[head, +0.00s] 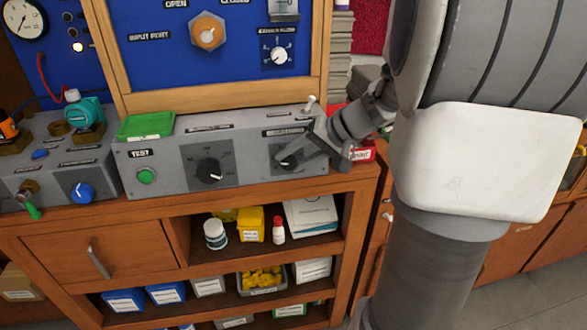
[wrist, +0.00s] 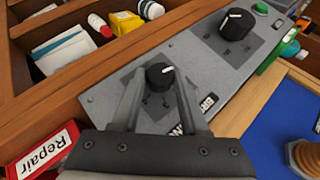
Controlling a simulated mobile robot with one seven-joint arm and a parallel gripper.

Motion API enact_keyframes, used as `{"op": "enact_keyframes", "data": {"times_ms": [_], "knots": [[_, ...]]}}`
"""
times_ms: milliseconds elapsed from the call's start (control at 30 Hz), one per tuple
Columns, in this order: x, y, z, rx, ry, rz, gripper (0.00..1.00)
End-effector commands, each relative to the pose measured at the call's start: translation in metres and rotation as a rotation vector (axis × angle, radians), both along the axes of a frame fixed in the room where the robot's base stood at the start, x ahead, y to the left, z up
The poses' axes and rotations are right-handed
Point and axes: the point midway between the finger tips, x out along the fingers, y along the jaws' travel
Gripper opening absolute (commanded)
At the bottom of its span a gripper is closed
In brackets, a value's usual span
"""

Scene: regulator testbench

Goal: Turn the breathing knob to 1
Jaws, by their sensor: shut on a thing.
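A black knob (head: 287,162) sits on the right end of the grey sloped console, under a label too small to read surely. It also shows in the wrist view (wrist: 158,73), its white pointer line aimed right and slightly up in that picture. My gripper (head: 298,156) reaches it from the right in the head view. In the wrist view my gripper (wrist: 160,82) has one finger on each side of the knob, shut on it. Part of the knob's dial markings is hidden by the fingers.
A second black knob (head: 209,170) and a green button (head: 147,176) share the console, with a green tray (head: 146,125) on top. A small toggle (head: 310,102) rises behind my gripper. A red Repair box (wrist: 42,150) stands close beside the console.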

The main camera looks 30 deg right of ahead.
Motion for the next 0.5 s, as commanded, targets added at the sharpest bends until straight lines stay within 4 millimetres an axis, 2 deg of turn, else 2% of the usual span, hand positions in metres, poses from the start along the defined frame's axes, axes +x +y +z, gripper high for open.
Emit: {"op": "enact_keyframes", "data": {"times_ms": [500], "knots": [[-0.0007,-0.0003,-0.0013,0.084,-0.021,-0.016,0.00]]}}
